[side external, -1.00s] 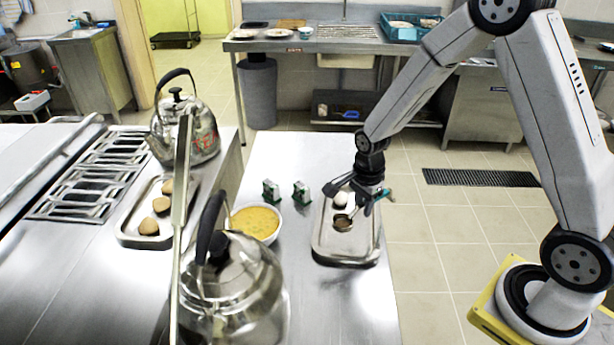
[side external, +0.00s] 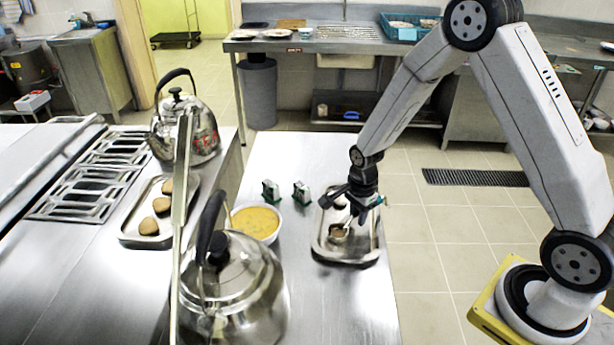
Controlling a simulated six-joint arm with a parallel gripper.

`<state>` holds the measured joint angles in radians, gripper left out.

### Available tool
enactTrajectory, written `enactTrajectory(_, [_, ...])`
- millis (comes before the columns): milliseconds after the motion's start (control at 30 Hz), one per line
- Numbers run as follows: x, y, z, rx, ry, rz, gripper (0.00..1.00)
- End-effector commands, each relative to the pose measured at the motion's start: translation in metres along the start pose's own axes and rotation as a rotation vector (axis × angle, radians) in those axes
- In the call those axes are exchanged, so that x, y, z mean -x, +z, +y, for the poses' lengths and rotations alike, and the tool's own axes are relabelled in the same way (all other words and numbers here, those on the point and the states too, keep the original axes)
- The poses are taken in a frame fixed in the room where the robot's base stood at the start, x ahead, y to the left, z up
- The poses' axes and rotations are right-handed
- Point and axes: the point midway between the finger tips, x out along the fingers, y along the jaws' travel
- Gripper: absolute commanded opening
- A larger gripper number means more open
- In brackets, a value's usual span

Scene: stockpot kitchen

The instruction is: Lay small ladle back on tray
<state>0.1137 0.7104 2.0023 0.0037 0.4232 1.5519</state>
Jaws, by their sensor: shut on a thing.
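The small ladle (side external: 338,234) shows its round metal bowl low over the floor of the metal tray (side external: 346,261) at the front right of the steel counter. I cannot tell whether the bowl touches the tray. My gripper (side external: 356,216) is over the tray, pointing down, shut on the ladle's handle. The fingers hide most of the handle. Part of a pale object (side external: 339,203) shows behind the fingers in the tray.
A bowl of yellow soup (side external: 256,223) stands left of the tray, with two small green-and-silver items (side external: 301,193) behind it. A large kettle (side external: 232,290) stands at the front. Another tray (side external: 146,240) with several brown pieces lies further left.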

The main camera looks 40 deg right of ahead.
Motion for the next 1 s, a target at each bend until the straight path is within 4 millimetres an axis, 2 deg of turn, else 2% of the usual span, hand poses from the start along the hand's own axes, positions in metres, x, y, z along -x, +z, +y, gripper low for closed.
enactTrajectory(100, [-0.004, -0.001, 0.004, -0.001, 0.010, 0.000, 0.00])
enactTrajectory(133, [-0.004, -0.001, 0.004, -0.001, 0.011, 0.000, 0.38])
enactTrajectory(200, [-0.004, -0.001, 0.004, -0.001, 0.010, 0.000, 0.60])
enactTrajectory(233, [-0.004, -0.001, 0.004, -0.001, 0.010, 0.000, 0.63])
enactTrajectory(667, [0.000, 0.000, 0.002, 0.000, 0.005, 0.000, 0.63])
enactTrajectory(1000, [0.026, 0.000, 0.001, 0.000, 0.002, 0.001, 0.63])
